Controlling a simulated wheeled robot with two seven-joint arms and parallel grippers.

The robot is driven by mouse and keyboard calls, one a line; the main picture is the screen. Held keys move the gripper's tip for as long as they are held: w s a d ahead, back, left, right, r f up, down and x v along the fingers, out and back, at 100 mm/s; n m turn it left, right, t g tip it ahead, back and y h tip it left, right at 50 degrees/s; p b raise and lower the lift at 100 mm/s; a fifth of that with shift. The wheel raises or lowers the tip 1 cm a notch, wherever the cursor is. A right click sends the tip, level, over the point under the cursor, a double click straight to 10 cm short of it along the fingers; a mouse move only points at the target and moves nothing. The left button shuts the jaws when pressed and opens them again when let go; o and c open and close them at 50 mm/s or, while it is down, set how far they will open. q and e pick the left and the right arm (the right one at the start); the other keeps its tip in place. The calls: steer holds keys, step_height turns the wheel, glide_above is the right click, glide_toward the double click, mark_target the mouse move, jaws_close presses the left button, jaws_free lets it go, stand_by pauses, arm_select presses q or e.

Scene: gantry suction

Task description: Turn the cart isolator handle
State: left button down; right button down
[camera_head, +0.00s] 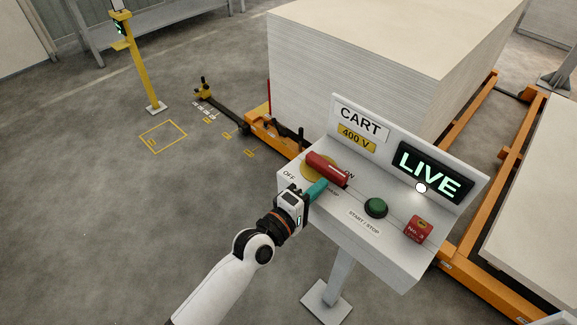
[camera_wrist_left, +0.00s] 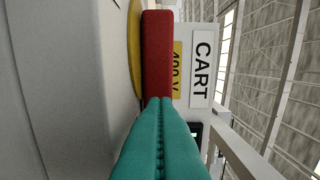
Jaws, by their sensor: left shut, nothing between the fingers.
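The cart isolator handle (camera_head: 327,169) is a red bar over a yellow disc (camera_head: 309,170) on the grey control box, with OFF and ON labels beside it. It lies slantwise, its right end lower in the head view. My left gripper (camera_head: 318,188), with teal fingers, is shut and empty at the handle's near side. In the left wrist view the red handle (camera_wrist_left: 158,55) stands just beyond the closed fingertips (camera_wrist_left: 162,100); they look to be touching or very close to it. My right gripper is not in view.
The box also carries a green START/STOP button (camera_head: 376,207), a red block (camera_head: 418,229), a CART 400 V sign (camera_head: 359,127) and a lit LIVE display (camera_head: 430,172). A large white sheet stack (camera_head: 370,60) and orange rails (camera_head: 470,105) stand behind. Floor at left is mostly clear.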

arm_select(q)
steer(key=shift+d, duration=0.95)
steer(key=shift+w+d+p, duration=0.15)
steer(key=shift+d+p, duration=0.2)
